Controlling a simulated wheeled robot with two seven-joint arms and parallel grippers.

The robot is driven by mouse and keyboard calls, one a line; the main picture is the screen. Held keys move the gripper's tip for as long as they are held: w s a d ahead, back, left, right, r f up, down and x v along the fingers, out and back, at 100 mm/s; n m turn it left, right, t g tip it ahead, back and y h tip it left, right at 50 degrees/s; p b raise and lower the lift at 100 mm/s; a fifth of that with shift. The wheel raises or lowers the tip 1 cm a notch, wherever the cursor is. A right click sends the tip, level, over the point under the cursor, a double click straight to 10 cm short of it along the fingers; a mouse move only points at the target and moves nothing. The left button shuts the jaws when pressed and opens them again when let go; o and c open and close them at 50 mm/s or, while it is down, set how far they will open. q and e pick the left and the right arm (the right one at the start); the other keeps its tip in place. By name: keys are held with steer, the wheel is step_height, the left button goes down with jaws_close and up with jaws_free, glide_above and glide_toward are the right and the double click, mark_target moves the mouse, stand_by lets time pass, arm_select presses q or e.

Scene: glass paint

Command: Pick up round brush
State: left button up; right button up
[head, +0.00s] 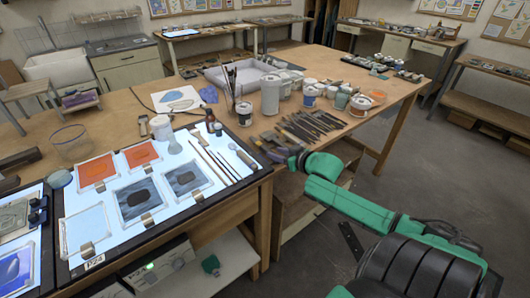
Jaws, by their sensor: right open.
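Several long thin brushes or tools lie side by side on the right part of the lit panel (110,237); one with a wider pale end (241,153) lies nearest its right edge. More brushes (230,80) stand upright in a jar on the wooden table. I cannot tell which one is the round brush. My right gripper (272,149), at the end of the green arm, is open at the table's front edge, just right of the lit panel, beside dark flat tools. Its fingers are small and hard to separate from the tools behind. I see no brush held. My left gripper is not in view.
A row of dark-handled tools (312,123) lies behind my right gripper. White pots (270,94) and an orange-filled bowl (375,96) stand beyond them. Orange and grey glass panes (140,155) and a clear beaker (72,145) are on the left. Bare wood (395,90) shows at the far right.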

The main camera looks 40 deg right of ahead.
mark_target(268, 150)
steer(key=shift+w, duration=0.35)
steer(key=shift+w+d+f, duration=0.15)
steer(key=shift+w+d, duration=0.05)
steer(key=x, duration=0.4)
steer(key=shift+w+f+p, duration=0.2)
steer(key=shift+w+p, duration=0.1)
steer(key=shift+w, duration=0.05)
steer(key=shift+s+d, duration=0.1)
steer(key=shift+s, duration=0.05)
steer(key=shift+c, duration=0.6)
jaws_close()
